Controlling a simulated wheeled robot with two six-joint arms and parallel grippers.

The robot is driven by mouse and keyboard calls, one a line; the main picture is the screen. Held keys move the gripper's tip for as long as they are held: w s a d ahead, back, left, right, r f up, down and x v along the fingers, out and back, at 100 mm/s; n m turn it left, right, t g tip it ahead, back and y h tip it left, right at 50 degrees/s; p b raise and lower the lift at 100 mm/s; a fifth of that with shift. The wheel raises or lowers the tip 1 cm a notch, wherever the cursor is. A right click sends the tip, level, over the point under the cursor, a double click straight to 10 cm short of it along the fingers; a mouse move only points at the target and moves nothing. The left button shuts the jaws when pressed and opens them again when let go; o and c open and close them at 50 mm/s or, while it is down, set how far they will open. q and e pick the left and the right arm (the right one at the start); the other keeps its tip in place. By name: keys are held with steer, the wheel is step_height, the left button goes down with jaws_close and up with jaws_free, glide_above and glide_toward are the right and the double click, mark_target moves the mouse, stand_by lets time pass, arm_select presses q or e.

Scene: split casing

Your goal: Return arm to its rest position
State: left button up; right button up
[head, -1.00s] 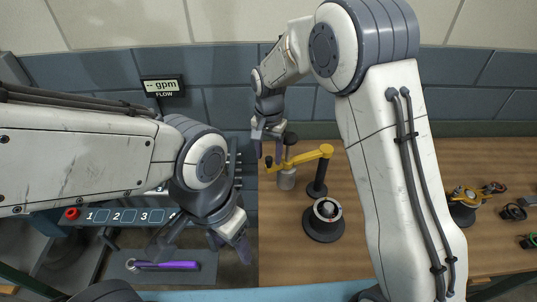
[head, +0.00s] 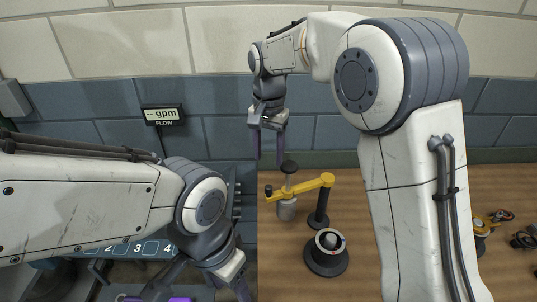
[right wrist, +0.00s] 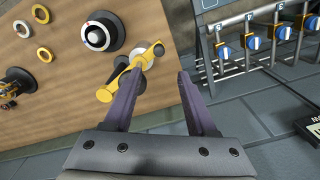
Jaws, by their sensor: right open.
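My right gripper (head: 267,147) is open and empty. It hangs with its fingers down above the back edge of the wooden bench, close to the yellow clamp arm (head: 312,185) with its black knob. In the right wrist view the two purple fingers (right wrist: 157,105) are spread wide, with the yellow clamp arm (right wrist: 130,76) below and beyond them, apart from them. My left gripper (head: 236,288) is low at the left of the bench, partly cut off by the bottom edge of the head view; its fingertips are not clearly shown.
A black round stand (head: 326,258) with a pale ring is on the bench (head: 285,285). Blue-handled valves (right wrist: 250,42) on pipes are at the right in the wrist view. Small parts (head: 492,219) lie at the bench's right.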

steer(key=shift+r, duration=0.1)
steer(key=s+f+n+b, duration=0.1)
steer(key=s+f+n, duration=0.2)
steer(key=s, duration=0.7)
steer(key=s+d+f+n+b, duration=0.1)
steer(key=s+f+n+b, duration=0.1)
steer(key=s+n, duration=0.3)
steer(key=s+f+n+y+b, duration=0.1)
steer(key=s+f+n, duration=0.2)
steer(key=s, duration=1.1)
steer(key=shift+s+d+f+n, duration=0.2)
steer(key=shift+s+f+n, duration=0.15)
steer(key=shift+n, duration=0.55)
